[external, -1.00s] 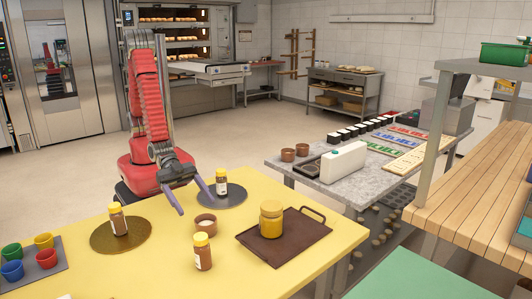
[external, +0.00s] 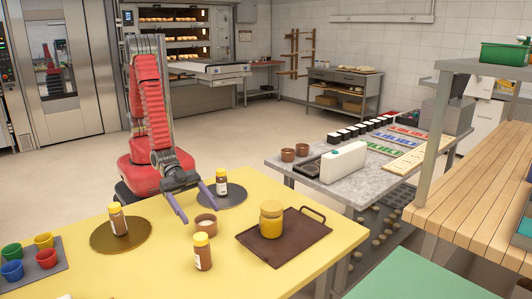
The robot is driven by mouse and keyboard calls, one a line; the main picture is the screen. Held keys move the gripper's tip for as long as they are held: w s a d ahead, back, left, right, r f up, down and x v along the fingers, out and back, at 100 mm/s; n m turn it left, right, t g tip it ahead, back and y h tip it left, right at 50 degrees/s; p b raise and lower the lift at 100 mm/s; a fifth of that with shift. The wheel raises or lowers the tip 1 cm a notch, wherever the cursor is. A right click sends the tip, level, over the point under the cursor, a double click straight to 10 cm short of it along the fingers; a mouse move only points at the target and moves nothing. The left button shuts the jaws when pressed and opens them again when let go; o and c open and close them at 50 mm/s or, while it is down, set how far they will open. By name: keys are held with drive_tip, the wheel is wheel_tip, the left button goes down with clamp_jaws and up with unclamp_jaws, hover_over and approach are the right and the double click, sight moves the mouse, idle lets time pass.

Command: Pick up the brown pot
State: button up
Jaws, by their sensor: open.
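A small brown pot (external: 206,226) with pale contents stands upright on the yellow table (external: 120,272), between two round mats and the dark tray. My gripper (external: 200,215) is open and empty. Its two purple fingers point down toward the pot, one at the pot's left and one near its far right rim. I cannot tell whether either finger touches it. Two more brown pots, one on the left (external: 288,155) and one on the right (external: 302,150), stand on the grey table.
A brown-capped-in-yellow jar (external: 203,254) stands just in front of the pot. Another jar (external: 221,184) stands on a grey mat (external: 234,200) behind it. A dark tray (external: 296,242) with a yellow jar (external: 271,222) lies to the right. A gold mat (external: 105,240) with a jar (external: 118,219) lies left.

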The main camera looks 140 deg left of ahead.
sight(206, 220)
drive_tip(key=shift+x, duration=2.55)
drive_tip(key=shift+c, duration=0.5)
drive_tip(key=c, duration=1.2)
drive_tip(key=shift+r, duration=0.2)
drive_tip(key=shift+r, duration=4.85)
